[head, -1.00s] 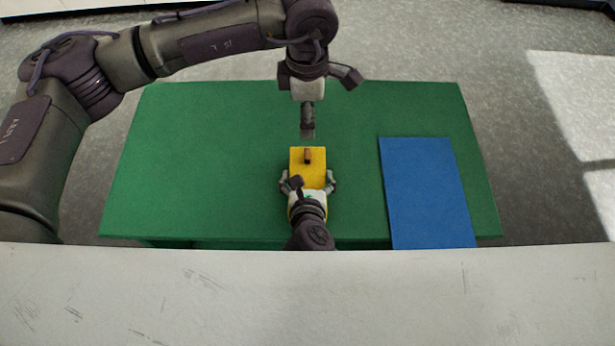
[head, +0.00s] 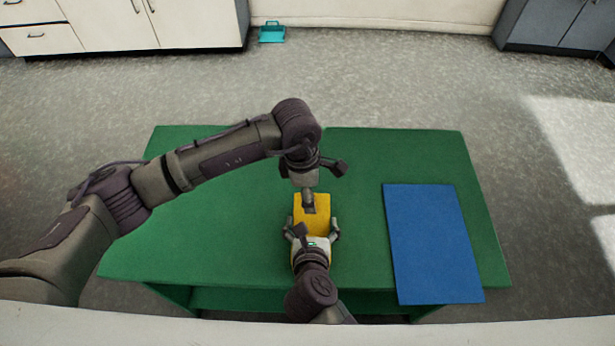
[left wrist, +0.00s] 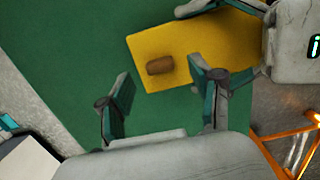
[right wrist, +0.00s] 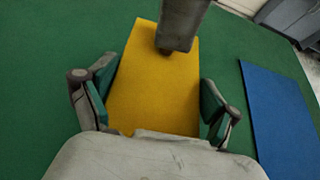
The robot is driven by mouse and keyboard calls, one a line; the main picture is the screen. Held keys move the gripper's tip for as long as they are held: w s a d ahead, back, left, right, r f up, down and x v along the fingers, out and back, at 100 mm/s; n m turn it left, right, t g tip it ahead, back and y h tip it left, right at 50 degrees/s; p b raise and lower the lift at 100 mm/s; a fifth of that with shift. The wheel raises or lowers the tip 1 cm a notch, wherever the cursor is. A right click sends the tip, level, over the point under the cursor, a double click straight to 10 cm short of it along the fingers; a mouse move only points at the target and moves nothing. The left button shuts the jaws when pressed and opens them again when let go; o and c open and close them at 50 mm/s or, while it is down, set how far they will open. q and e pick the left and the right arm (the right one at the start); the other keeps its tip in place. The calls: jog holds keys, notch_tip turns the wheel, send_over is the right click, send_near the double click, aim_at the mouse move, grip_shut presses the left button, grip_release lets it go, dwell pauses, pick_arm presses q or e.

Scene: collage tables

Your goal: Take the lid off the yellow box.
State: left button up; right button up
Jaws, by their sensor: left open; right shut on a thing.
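The yellow box (head: 317,204) stands on the green table, its flat yellow top also showing in the left wrist view (left wrist: 200,45). A brown knob (left wrist: 160,65) sits on that top; in the head view my left gripper hides it. My left gripper (head: 309,203) is open just over the knob, its fingers on either side of it in the left wrist view; I cannot tell whether they touch it. My right gripper (right wrist: 155,92) is shut on the yellow box from the near side, one finger along each side.
A blue panel (head: 432,243) lies on the green table (head: 230,240) to the right of the box. The table is clear left of the box. Cabinets (head: 120,22) and a small teal object (head: 272,32) stand far back on the floor.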

pick_arm(q)
jog(key=shift+d+f, duration=0.15)
jog(key=shift+f, duration=1.1)
grip_shut()
jog(key=shift+r, duration=0.3)
jog(key=shift+r, duration=1)
pick_arm(e)
jog(key=shift+f, duration=0.15)
pick_arm(q)
jog(key=shift+w+d, duration=0.1)
pick_arm(e)
jog(key=shift+s, duration=0.1)
